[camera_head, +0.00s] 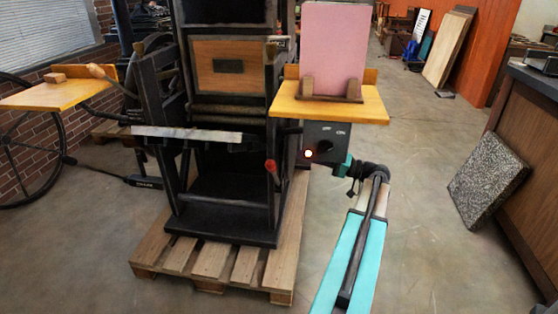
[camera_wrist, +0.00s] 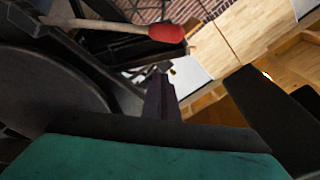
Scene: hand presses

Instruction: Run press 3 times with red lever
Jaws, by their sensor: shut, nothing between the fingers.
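The press (camera_head: 218,224) is a tall black machine with a wooden front panel, standing on a pallet. Its lever has a red grip (camera_head: 270,166) and stands at the lower right front of the press. In the wrist view the red grip (camera_wrist: 166,33) is at the top, on a pale rod reaching in from the left. My gripper (camera_head: 343,168), green with dark fingers, is right of the red grip, by the control box. It is shut and empty, apart from the grip. The fingertips are hard to make out in the head view.
A control box (camera_head: 325,143) with a lit orange lamp hangs under the right wooden shelf (camera_head: 375,112), which holds a pink sheet (camera_head: 334,50). A left shelf (camera_head: 60,97) carries a small block. The pallet (camera_head: 210,262) juts out in front.

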